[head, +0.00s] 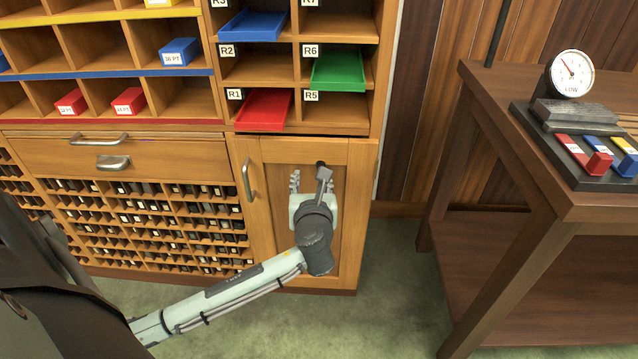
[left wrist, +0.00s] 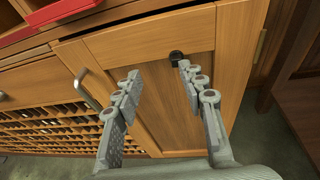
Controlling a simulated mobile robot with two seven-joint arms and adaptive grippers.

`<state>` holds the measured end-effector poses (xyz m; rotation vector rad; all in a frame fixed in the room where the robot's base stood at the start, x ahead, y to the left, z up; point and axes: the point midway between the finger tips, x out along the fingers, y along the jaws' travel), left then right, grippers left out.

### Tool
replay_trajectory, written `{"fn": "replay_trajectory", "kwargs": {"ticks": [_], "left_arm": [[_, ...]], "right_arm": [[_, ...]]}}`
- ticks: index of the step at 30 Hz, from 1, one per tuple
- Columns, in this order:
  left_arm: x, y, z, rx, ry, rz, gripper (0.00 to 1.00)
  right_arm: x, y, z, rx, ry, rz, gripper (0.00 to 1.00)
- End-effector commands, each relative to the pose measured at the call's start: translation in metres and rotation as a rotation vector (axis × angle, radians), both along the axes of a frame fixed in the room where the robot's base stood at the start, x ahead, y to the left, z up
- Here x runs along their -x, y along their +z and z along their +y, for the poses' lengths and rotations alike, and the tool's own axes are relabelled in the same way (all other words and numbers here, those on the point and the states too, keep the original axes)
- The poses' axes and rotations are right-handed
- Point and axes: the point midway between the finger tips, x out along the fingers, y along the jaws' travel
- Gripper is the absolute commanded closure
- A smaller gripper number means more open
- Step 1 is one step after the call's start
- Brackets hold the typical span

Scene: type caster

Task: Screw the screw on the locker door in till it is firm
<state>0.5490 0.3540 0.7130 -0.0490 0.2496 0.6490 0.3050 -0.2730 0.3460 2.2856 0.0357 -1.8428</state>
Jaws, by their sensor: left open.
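The locker door (head: 276,225) is a wooden panel door with a metal handle (head: 248,178) on its left side. The screw is a small black knob near the top of the door's panel (head: 321,164); it also shows in the left wrist view (left wrist: 176,55). My left gripper (head: 309,178) is in front of the door, just below the screw. In the left wrist view its open fingers (left wrist: 159,72) have nothing between them. The screw appears beyond the right fingertip, closer to it than to the left one. Whether they touch cannot be told. My right gripper is out of view.
Open shelves with a red tray (head: 264,108), a green tray (head: 338,72) and a blue tray (head: 253,24) are above the door. A dark wooden table (head: 480,110) with a dial gauge (head: 571,73) stands at right. Green floor (head: 390,270) lies between.

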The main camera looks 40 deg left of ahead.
Motion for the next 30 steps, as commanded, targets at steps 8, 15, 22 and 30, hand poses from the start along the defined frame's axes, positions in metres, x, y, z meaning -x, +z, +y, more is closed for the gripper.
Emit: {"fn": "replay_trajectory", "kwargs": {"ticks": [8, 15, 22, 30], "left_arm": [[-0.007, 0.005, -0.017, 0.056, -0.092, 0.136, 0.59], [-0.031, -0.008, -0.001, 0.056, -0.090, 0.138, 0.59], [-0.056, -0.020, 0.015, 0.058, -0.091, 0.137, 0.59], [-0.064, -0.024, 0.020, 0.057, -0.092, 0.136, 0.59]], "right_arm": [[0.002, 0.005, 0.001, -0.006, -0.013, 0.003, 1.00], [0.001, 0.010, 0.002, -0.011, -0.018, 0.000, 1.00], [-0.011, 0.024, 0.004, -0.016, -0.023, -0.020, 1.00], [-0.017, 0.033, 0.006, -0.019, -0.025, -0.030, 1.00]]}}
